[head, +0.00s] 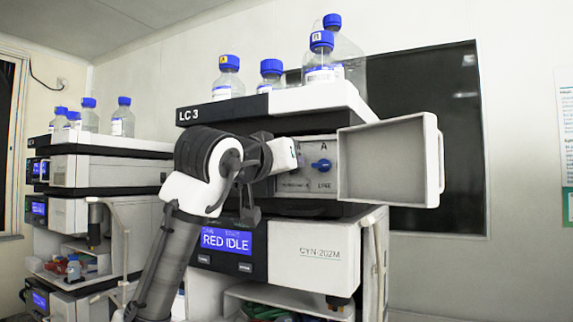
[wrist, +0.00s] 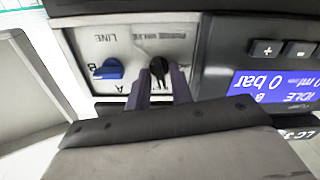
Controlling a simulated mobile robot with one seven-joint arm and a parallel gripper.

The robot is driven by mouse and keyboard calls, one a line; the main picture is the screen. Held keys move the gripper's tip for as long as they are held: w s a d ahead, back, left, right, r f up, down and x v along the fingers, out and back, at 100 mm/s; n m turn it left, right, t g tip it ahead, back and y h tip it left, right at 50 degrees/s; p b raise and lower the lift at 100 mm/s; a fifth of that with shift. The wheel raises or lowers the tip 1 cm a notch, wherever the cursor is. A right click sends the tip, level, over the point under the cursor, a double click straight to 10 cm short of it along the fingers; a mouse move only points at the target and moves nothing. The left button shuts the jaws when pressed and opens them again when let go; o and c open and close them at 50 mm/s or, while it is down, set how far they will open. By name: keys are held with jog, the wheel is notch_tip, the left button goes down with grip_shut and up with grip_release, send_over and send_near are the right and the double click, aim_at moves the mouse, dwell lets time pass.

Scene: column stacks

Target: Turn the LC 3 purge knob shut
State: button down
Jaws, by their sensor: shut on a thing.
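The LC 3 stack (head: 194,114) stands in the middle of the head view, with its valve panel (head: 296,182) uncovered. In the wrist view, which appears upside down, the black purge knob (wrist: 159,68) sits under the purge valve lettering. Its grip looks roughly upright in that picture. My gripper (wrist: 158,76) has one finger on each side of the knob and is shut on it. In the head view my gripper (head: 287,157) reaches the panel from the left, and the purge knob is hidden behind it.
A blue line-selector knob (head: 321,165) is beside the purge knob; it also shows in the wrist view (wrist: 110,69). The panel's door (head: 385,165) hangs open to the right. A lit display (head: 226,240) is below. Blue-capped bottles (head: 229,75) stand on top. Another stack (head: 105,172) is left.

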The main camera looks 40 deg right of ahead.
jog(key=shift+m, duration=1.2)
jog(key=c, duration=1.5)
grip_release()
jog(key=shift+c, duration=0.2)
jog(key=b+v, duration=0.5)
jog(key=v, duration=0.8)
jog(key=shift+s+a, duration=0.15)
jog(key=shift+a, duration=0.2)
